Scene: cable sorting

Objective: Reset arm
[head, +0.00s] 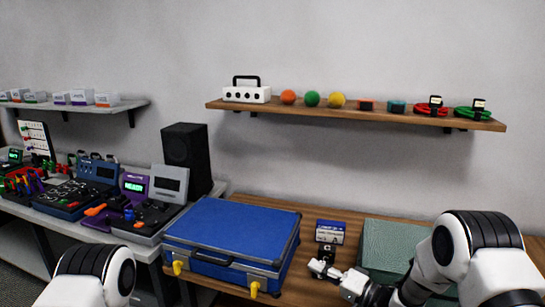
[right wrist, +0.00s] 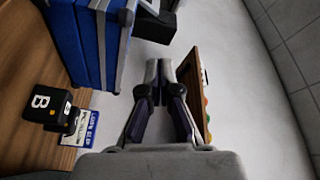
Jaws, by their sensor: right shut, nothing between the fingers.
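My right gripper (head: 318,267) is low in the head view, over the wooden table between the blue case and the green case. Its fingers (right wrist: 166,72) are together and empty in the right wrist view. My left arm shows only as a white and black link at the lower left of the head view; its gripper is out of the picture. The blue case (head: 232,231) is shut, with yellow latches at its front, left of the right gripper. A black block (right wrist: 44,101) marked B stands beside a blue and white label card (right wrist: 78,127).
A green case (head: 388,243) lies right of the gripper, partly behind my right arm. A wall shelf (head: 350,112) holds a white box (head: 246,92), coloured balls and coiled cables. A black speaker (head: 187,155) and devices fill the left bench.

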